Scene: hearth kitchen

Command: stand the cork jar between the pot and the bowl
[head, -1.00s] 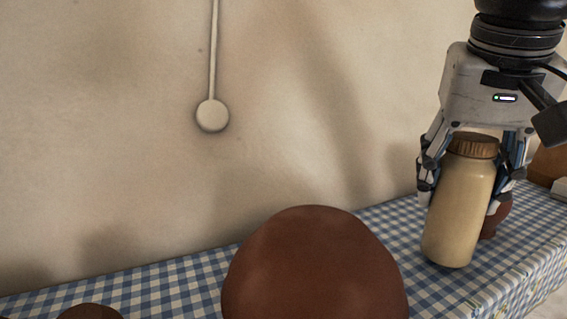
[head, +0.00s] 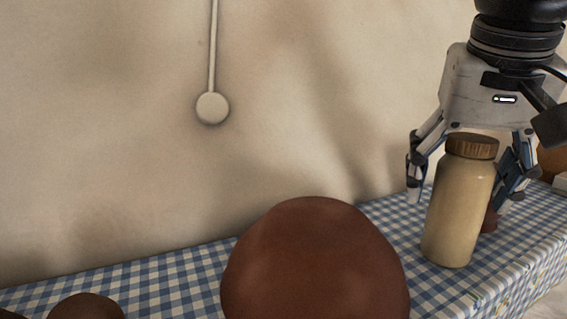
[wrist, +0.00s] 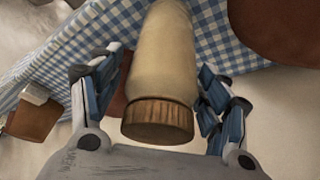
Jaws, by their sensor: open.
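The cork jar (head: 458,212), cream with a brown ribbed lid, stands on the checked cloth at the right of the head view. It also shows in the wrist view (wrist: 162,60), lid towards me. My gripper (head: 459,192) is open, pointing down, with a finger on either side of the jar and visible gaps. A large rounded red-brown vessel (head: 315,262) stands left of the jar; it shows in the wrist view (wrist: 285,30) too. A smaller red-brown thing (head: 490,220) is mostly hidden behind the jar. I cannot tell which is pot or bowl.
The blue-and-white checked tablecloth (head: 170,280) runs along a plain wall with a hanging cord and disc (head: 212,108). Another brown rounded top (head: 88,306) shows at lower left. A brown block-like thing (wrist: 35,115) is at the left in the wrist view.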

